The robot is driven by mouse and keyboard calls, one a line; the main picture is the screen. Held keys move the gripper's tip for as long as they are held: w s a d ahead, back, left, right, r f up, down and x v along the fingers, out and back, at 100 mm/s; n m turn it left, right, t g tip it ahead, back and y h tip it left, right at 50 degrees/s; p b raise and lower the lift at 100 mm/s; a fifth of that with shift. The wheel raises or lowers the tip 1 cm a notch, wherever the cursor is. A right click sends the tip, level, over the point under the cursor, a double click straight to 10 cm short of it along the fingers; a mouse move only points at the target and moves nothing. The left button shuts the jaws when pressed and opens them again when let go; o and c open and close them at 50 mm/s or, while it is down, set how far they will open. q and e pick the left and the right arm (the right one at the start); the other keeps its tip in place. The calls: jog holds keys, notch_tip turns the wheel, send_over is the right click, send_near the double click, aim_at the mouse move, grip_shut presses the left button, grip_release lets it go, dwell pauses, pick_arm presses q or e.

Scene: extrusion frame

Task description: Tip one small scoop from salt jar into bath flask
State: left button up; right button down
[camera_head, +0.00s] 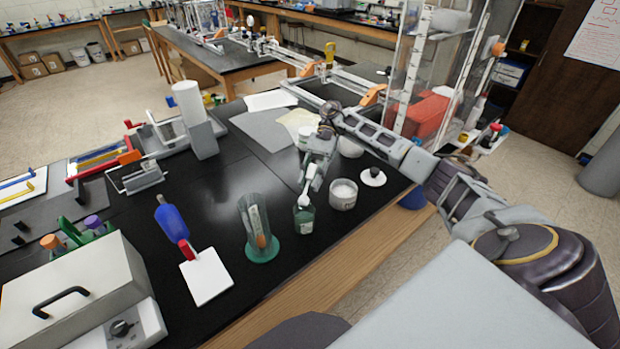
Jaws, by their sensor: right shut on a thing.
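The salt jar (343,196) is a short, wide clear jar with white contents, open at the top, near the table's front edge. A small bottle with green liquid and a pale label, likely the bath flask (304,222), stands upright just left of it. My right gripper (312,176) points down above the flask, shut on a slim light tool, likely the scoop (305,190). The tool's white lower end is at or just over the flask mouth; whether it is inside, I cannot tell. My left gripper is out of view.
A tall clear cylinder on a green base (262,249) stands close left of the flask. A white pad (206,278) lies further left. White containers stand behind my gripper.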

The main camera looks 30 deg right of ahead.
jog(key=shift+w+d+f+g+y, duration=0.15)
jog(key=shift+d+f+g+y, duration=0.15)
jog(key=shift+g+y, duration=0.35)
jog(key=shift+t+y, duration=0.25)
jog(key=shift+a+f+b, duration=0.1)
jog(key=shift+b, duration=0.2)
jog(key=shift+w+f+y+b, duration=0.1)
jog(key=shift+y+b, duration=0.3)
jog(key=shift+b, duration=0.45)
dwell(0.9)
